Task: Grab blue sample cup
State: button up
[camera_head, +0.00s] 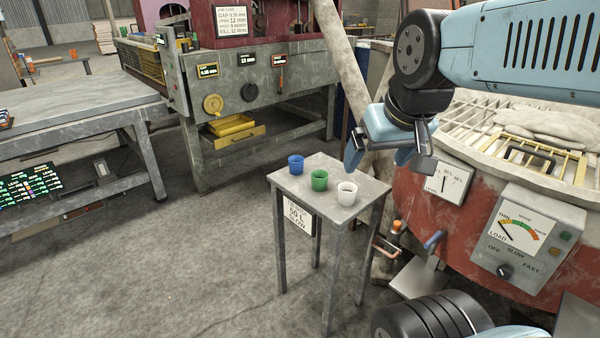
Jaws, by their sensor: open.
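The blue sample cup (296,164) stands upright on a small grey metal table (325,205), near its back left corner. A green cup (320,180) stands to its right and nearer the front. A white cup (347,193) stands further right, near the table's right corner. My gripper (384,165) hangs above and to the right of the cups, with its fingers apart and nothing between them. It is clear of the blue cup, with the green and white cups lower and between them in the picture.
A red round machine with a control box (525,238) stands close on the right. A slanted pale post (340,60) rises behind the small table. A grey machine bench (245,85) is behind, and a long workbench (70,115) is at left. The floor left of the table is clear.

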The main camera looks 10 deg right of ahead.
aim_at(296, 165)
jog(key=k, duration=1.1)
jog(key=u, duration=0.7)
jog(key=i, duration=2.2)
jog(key=z, duration=1)
jog(key=i, duration=0.25)
jog(key=z, duration=0.15)
jog(key=k, duration=0.55)
